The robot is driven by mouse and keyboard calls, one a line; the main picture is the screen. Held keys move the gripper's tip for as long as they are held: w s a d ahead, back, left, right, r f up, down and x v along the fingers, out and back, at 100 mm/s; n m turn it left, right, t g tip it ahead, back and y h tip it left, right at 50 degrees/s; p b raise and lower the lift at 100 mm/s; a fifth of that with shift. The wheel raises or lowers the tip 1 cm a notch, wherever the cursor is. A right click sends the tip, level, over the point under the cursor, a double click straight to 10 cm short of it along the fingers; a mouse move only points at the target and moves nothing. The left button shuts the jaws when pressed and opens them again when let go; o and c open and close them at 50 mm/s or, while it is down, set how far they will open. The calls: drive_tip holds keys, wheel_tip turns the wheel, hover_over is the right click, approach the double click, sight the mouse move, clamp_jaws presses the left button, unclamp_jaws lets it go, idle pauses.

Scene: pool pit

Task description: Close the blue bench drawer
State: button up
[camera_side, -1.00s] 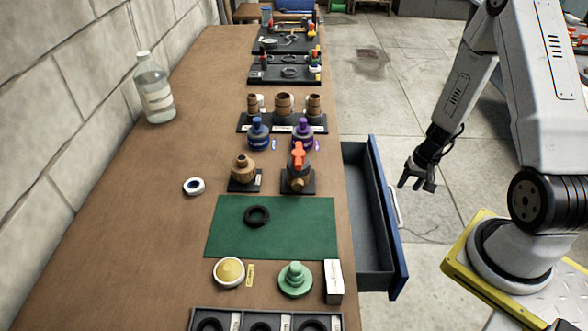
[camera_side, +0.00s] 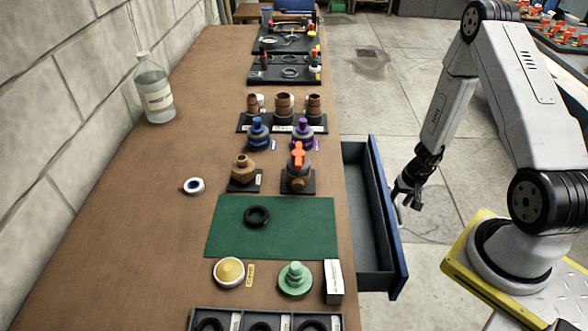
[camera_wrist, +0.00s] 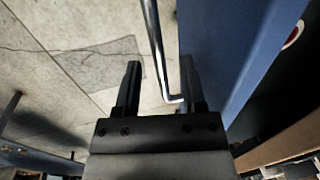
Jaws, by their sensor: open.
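The blue bench drawer (camera_side: 388,222) is pulled out from the right side of the workbench, and its dark tray (camera_side: 370,215) looks empty. Its blue front also shows in the wrist view (camera_wrist: 215,50). A metal bar handle (camera_wrist: 153,40) runs along the outside of that front. My gripper (camera_side: 403,202) is just outside the drawer front, at the handle. In the wrist view my gripper (camera_wrist: 160,85) is open, and the handle's bent end shows between the two fingers, nearer the right one. I cannot tell whether a finger touches the handle or the front.
The wooden bench (camera_side: 130,230) holds a green mat (camera_side: 300,225) with a black ring, a valve with an orange handle (camera_side: 298,160), bottles and several fittings. The concrete floor (camera_side: 450,170) right of the drawer is clear. A yellow-edged platform (camera_side: 462,262) stands under my base.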

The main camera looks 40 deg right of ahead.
drive_tip(key=shift+f, duration=0.3)
drive_tip(key=shift+c, duration=0.3)
clamp_jaws()
idle(1.2)
